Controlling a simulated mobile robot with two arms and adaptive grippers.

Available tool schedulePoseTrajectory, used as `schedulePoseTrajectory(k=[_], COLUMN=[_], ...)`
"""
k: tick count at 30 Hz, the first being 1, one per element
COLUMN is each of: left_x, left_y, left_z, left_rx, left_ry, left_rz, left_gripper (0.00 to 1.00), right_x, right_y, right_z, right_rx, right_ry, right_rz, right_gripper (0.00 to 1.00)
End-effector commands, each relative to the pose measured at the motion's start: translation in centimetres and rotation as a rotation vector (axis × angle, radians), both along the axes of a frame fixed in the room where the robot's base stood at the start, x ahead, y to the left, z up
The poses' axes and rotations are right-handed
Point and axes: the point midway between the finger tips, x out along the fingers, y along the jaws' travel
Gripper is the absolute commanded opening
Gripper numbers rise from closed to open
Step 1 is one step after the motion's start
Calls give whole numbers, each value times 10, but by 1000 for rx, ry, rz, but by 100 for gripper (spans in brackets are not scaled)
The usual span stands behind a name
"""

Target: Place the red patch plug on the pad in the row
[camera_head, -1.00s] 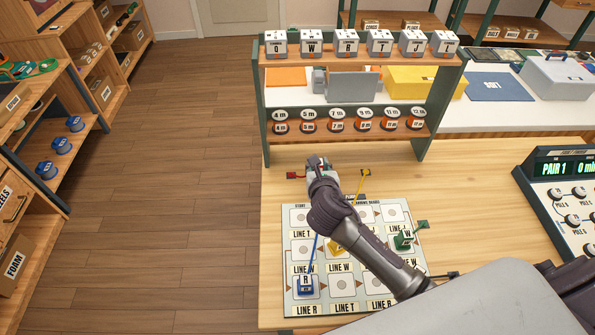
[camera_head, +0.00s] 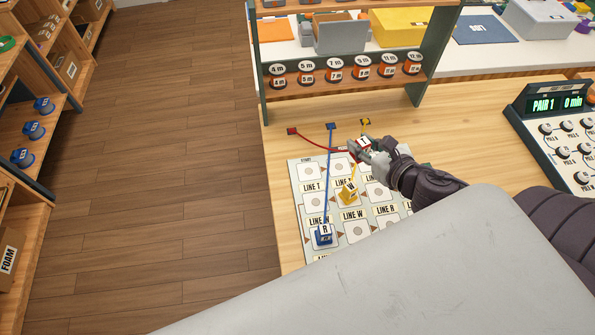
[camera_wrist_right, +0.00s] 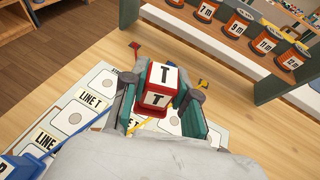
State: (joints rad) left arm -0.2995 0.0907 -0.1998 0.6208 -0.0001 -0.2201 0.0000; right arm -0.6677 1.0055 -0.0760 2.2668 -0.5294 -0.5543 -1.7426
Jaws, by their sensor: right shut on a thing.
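The red patch plug (camera_head: 365,143), marked T, is between the fingers of my right gripper (camera_head: 362,148) at the far edge of the patch board (camera_head: 296,186). In the right wrist view, the red plug (camera_wrist_right: 152,103) sits between the shut fingers, and white pads with LINE T labels show beneath and left of it. A red cord (camera_head: 318,143) runs from a red end piece (camera_head: 292,131) on the table to the plug. Whether the plug touches the board cannot be told. My left gripper is not in view.
A blue plug (camera_head: 323,237) marked R and a yellow plug (camera_head: 348,194) stand on the board, with cords to the far side. A spool rack (camera_head: 340,75) stands behind, a console (camera_head: 555,125) at the right. My grey body part covers the board's near right.

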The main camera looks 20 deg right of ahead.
Motion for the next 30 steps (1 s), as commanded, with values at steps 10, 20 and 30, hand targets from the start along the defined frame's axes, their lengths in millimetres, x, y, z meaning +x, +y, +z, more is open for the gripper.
schedulePoseTrajectory(k=[10, 20, 30], left_x=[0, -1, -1], left_y=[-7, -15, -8], left_z=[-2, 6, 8], left_rx=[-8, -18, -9], left_ry=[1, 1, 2], left_rz=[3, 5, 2], left_gripper=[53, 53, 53], right_x=[2, 49, 74], right_y=[23, 66, 91], right_z=[-7, -43, -71], right_rx=[2, 5, -2], right_ry=[-8, -6, -1], right_rz=[69, 66, 69], right_gripper=[0, 0, 0])
